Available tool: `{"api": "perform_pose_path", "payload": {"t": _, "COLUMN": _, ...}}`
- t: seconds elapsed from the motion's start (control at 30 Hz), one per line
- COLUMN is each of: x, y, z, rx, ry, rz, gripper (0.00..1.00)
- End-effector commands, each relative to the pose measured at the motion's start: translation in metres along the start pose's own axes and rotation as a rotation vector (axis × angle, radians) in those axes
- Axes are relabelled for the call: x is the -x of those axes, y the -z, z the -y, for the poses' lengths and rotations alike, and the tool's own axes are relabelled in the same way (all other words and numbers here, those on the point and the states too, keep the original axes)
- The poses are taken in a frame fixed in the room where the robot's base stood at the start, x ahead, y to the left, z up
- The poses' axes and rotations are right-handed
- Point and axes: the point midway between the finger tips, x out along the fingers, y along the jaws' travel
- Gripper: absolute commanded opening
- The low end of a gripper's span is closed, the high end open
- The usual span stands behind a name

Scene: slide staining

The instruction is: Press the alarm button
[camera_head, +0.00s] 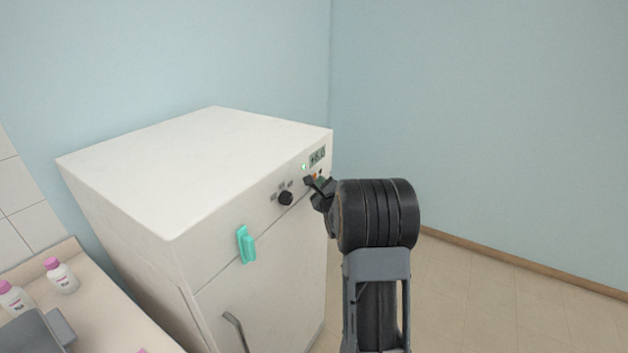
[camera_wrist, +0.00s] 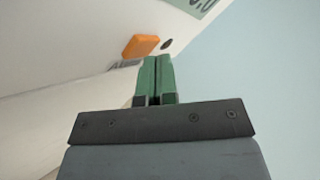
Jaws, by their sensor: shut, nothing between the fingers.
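The alarm button is an orange button (camera_wrist: 140,46) on the white front panel of the cabinet (camera_head: 150,175). In the wrist view it lies just beyond and to the left of my fingertips. In the head view it shows as a small reddish spot (camera_head: 314,177), partly hidden by my gripper. My gripper (camera_wrist: 157,60) has green fingers that are closed together with nothing between them. In the head view my gripper (camera_head: 313,184) is close to the panel, beneath the display. I cannot tell whether the fingertips touch the button.
A digital display (camera_head: 318,156) is above the button. White bottles with pink caps (camera_head: 61,275) stand on a counter at the lower left. The floor to the right is clear.

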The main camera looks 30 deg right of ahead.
Motion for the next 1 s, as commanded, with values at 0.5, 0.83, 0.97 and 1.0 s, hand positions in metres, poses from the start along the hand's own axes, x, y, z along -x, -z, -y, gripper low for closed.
{"api": "perform_pose_path", "payload": {"t": 0.5, "x": 0.008, "y": 0.006, "z": 0.005, "rx": -0.001, "ry": 0.000, "rz": -0.001, "gripper": 0.00}}
{"api": "perform_pose_path", "payload": {"t": 0.83, "x": 0.024, "y": 0.019, "z": 0.017, "rx": 0.000, "ry": 0.001, "rz": -0.004, "gripper": 0.00}}
{"api": "perform_pose_path", "payload": {"t": 0.97, "x": 0.032, "y": 0.025, "z": 0.024, "rx": 0.001, "ry": 0.002, "rz": -0.003, "gripper": 0.00}}
{"api": "perform_pose_path", "payload": {"t": 1.0, "x": 0.035, "y": 0.026, "z": 0.025, "rx": 0.000, "ry": 0.002, "rz": -0.003, "gripper": 0.00}}
